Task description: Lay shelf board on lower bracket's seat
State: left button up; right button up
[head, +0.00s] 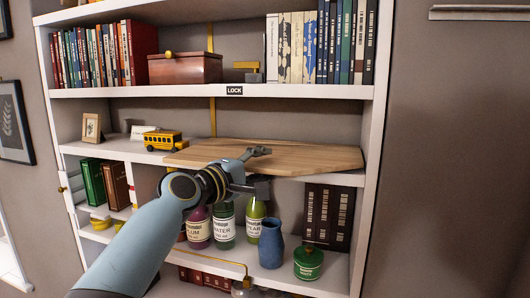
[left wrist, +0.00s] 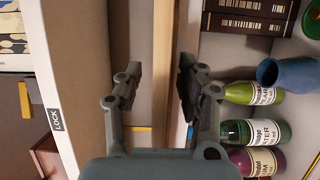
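The shelf board (head: 290,156) is a light wooden plank with cut corners. It lies about level at the middle shelf, its front edge toward me. In the left wrist view it shows edge-on as a narrow wooden strip (left wrist: 163,70). My left gripper (head: 258,168) is at the board's front edge, one finger above and one below. In the left wrist view the fingers (left wrist: 160,80) stand apart, with a gap visible between the upper finger and the board. A brass upright (head: 211,117) rises behind the board; the lower bracket's seat is hidden. My right gripper is not in view.
A yellow toy bus (head: 163,141) stands close to the board's left end. Below are bottles (head: 223,222), a blue vase (head: 271,244), a green jar (head: 308,262) and dark books (head: 328,215). The shelf marked LOCK (head: 200,91) runs above, with open space beneath it.

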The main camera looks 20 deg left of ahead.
pick_arm(q)
jog(key=shift+a, duration=0.1)
jog(key=shift+c, duration=0.4)
grip_shut()
